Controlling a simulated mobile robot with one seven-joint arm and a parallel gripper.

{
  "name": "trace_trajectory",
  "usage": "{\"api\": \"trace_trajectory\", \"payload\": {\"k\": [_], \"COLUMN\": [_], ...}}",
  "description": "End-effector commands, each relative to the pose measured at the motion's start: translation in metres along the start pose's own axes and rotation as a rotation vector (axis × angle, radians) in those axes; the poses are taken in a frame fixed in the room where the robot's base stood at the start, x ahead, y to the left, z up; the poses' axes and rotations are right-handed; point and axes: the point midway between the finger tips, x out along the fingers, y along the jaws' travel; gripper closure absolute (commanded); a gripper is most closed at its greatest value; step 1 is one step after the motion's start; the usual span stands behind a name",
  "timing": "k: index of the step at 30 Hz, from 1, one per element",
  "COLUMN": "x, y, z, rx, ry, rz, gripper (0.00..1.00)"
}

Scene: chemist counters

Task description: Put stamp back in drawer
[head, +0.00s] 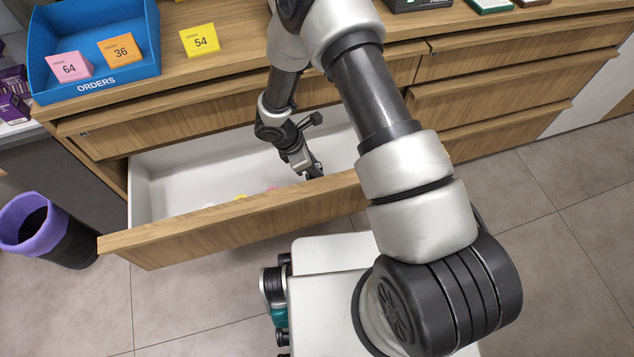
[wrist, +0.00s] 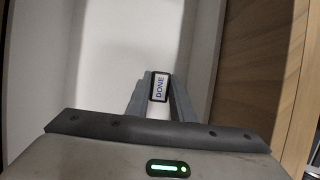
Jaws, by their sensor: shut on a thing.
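My gripper (head: 312,173) reaches down into the open drawer (head: 185,243), near the inside of its wooden front. In the wrist view my gripper (wrist: 160,95) is shut on the stamp (wrist: 160,87), a small dark-edged block with a white face reading "DONE". The stamp is between the fingertips, with the drawer's white floor (wrist: 130,40) beyond it. Whether the stamp touches the floor cannot be told. In the head view the stamp is not clearly visible at the gripper.
Small yellow and pink items (head: 241,197) show partly behind the drawer front. A blue orders tray (head: 95,92) with number cards and a yellow 54 card (head: 200,40) stand on the counter (head: 235,30). A purple-rimmed bin (head: 35,222) stands at left.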

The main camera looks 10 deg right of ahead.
Motion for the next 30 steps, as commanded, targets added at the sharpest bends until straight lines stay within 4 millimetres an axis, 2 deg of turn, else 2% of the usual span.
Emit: {"api": "trace_trajectory", "payload": {"k": [1, 3, 11, 16, 28, 29, 30], "x": [0.014, 0.025, 0.045, 0.068, 0.075, 0.074, 0.073], "y": [-0.001, -0.001, 0.000, 0.000, 0.000, 0.000, 0.000], "z": [-0.006, -0.010, -0.018, -0.028, -0.031, -0.031, -0.030], "rx": [-0.002, 0.001, 0.003, 0.003, 0.004, 0.004, 0.004], "ry": [0.000, -0.001, -0.001, 0.000, -0.001, -0.001, -0.001], "rz": [-0.003, -0.002, -0.002, -0.003, -0.001, -0.001, -0.001], "gripper": [0.94, 0.94, 0.94, 0.94, 0.94, 0.78, 0.71]}}
